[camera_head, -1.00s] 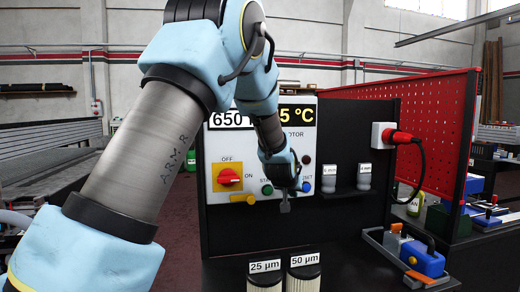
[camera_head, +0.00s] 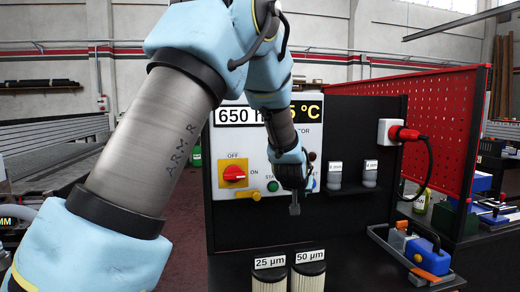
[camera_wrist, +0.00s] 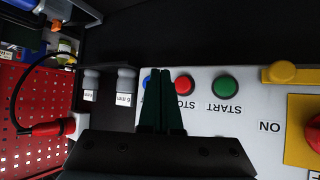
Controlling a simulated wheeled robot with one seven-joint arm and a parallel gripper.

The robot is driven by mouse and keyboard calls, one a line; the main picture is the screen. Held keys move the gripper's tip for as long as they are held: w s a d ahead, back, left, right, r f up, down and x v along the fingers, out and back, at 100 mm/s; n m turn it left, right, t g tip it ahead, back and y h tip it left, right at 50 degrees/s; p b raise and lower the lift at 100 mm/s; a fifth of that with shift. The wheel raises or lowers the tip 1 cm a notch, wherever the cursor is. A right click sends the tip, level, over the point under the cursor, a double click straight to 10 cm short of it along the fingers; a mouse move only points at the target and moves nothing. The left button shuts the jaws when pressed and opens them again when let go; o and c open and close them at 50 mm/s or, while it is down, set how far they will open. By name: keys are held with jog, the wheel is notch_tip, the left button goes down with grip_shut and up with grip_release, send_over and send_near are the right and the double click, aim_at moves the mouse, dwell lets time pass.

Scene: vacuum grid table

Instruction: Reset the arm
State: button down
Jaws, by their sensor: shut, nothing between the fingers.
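My gripper (camera_head: 295,209) hangs in front of the control panel (camera_head: 218,150), its fingers closed together and empty. In the wrist view the dark fingers (camera_wrist: 161,102) point at the panel and partly cover the blue button (camera_wrist: 147,82). The red stop button (camera_wrist: 184,86) and green start button (camera_wrist: 225,86) show beside them. I cannot tell the gap between the fingertips and the panel. My arm crosses the head view from lower left to top centre and hides part of the panel's display.
Two filters labelled 25 µm (camera_head: 269,277) and 50 µm (camera_head: 309,270) stand below my gripper. A red plug (camera_head: 405,133) with a cable sits right of the panel. A blue device (camera_head: 427,256) lies at the right. A red perforated board (camera_head: 440,130) stands behind it.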

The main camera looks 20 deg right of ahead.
jog(key=s+a+f+n+g+y, duration=0.1)
jog(key=a+f+n+y, duration=0.1)
jog(key=a, duration=1)
jog(key=a+f+n+g+y, duration=0.1)
jog(key=a+f+g+y, duration=0.1)
jog(key=a, duration=1)
jog(key=s+a+f+n+g+y, duration=0.1)
jog(key=s+a+g, duration=0.1)
jog(key=s+a, duration=0.6)
jog(key=s+a+f+n+g+y, duration=0.1)
jog(key=s+a+f+n+g, duration=0.1)
jog(key=s+a, duration=0.5)
jog(key=a, duration=0.5)
jog(key=shift+s+f, duration=0.15)
jog(key=shift+s, duration=0.2)
jog(key=c, duration=1.6)
grip_release()
